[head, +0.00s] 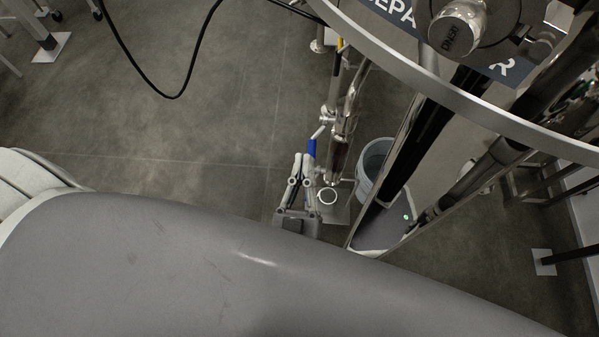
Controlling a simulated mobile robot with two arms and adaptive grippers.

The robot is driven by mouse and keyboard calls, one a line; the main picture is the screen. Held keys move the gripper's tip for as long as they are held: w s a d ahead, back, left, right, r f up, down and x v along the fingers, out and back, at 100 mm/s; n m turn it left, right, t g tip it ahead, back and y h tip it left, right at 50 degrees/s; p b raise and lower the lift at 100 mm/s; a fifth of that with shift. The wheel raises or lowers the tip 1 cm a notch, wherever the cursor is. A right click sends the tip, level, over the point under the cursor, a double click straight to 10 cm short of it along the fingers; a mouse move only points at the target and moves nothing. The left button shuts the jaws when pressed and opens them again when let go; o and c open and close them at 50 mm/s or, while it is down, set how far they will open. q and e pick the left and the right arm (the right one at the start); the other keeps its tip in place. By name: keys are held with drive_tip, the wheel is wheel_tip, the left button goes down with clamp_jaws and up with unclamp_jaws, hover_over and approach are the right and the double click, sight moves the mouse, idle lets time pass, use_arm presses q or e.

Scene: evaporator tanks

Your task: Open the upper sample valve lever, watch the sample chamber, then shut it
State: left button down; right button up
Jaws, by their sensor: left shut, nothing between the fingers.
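A blue-sleeved valve lever (312,147) hangs down and slightly left from a metal valve on the tank's sample piping. I cannot tell for sure that it is the upper sample valve lever. My left gripper (301,162) is just left of and below this lever, with its fingers close together, shut and empty. I cannot tell whether a finger touches the lever. A narrow tube with a dark reddish middle (339,160), which looks like the sample chamber, hangs right of the lever. Its contents are too small to make out. My right gripper is out of view.
A yellow handle (340,44) shows higher on the piping. A curved metal rim (420,62) crosses the upper right. A grey bucket (374,160) stands on the floor right of the tube. A black cable (178,94) hangs at upper left. The floor left of the piping is clear.

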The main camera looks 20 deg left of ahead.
use_arm(q)
drive_tip(key=shift+w+f, duration=0.45)
drive_tip(key=shift+f, duration=0.2)
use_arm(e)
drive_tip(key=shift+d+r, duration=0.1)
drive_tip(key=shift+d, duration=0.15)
use_arm(q)
drive_tip(key=shift+f+t+b, duration=0.3)
drive_tip(key=shift+f+b, duration=0.05)
drive_tip(key=shift+b, duration=0.3)
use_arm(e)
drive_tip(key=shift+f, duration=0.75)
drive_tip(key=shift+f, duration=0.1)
